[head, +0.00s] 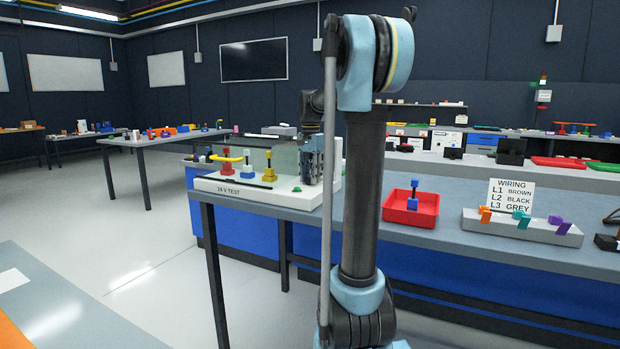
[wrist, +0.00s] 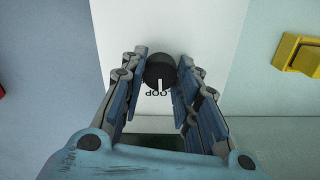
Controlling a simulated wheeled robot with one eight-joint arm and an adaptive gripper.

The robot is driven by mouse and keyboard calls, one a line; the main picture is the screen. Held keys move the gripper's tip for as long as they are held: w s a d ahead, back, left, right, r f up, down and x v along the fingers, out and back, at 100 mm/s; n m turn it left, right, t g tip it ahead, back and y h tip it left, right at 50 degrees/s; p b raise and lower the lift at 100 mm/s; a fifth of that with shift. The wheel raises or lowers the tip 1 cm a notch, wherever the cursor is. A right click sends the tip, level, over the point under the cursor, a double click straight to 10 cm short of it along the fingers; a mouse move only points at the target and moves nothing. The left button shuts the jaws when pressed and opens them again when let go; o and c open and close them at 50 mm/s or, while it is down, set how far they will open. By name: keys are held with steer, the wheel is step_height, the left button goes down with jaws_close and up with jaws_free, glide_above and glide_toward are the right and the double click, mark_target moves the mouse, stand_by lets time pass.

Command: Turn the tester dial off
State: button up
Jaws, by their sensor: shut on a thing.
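The tester dial (wrist: 160,71) is a round black knob with a white pointer line, on a white face in the wrist view. The line points toward the bottom of the picture, at partly covered upside-down lettering that seems to read "LOOP". My gripper (wrist: 163,58) has one finger on each side of the knob and is shut on it. In the head view my gripper (head: 311,168) is at the right end of the white "24 V TEST" board (head: 215,187), against a pale upright block (head: 338,157). The dial is hidden there.
A clear panel and red, blue and yellow fittings stand on the board; a yellow fitting (wrist: 300,55) shows right of the dial. Right along the bench are a red tray (head: 411,218), a grey block with coloured levers (head: 520,231) and a wiring sign (head: 511,195).

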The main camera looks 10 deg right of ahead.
steer(key=n, duration=0.5)
steer(key=shift+n, duration=0.3)
steer(key=n, duration=0.5)
steer(key=shift+w, duration=0.1)
steer(key=shift+n, duration=0.4)
steer(key=o, duration=1.1)
step_height(320, 180, up, 12)
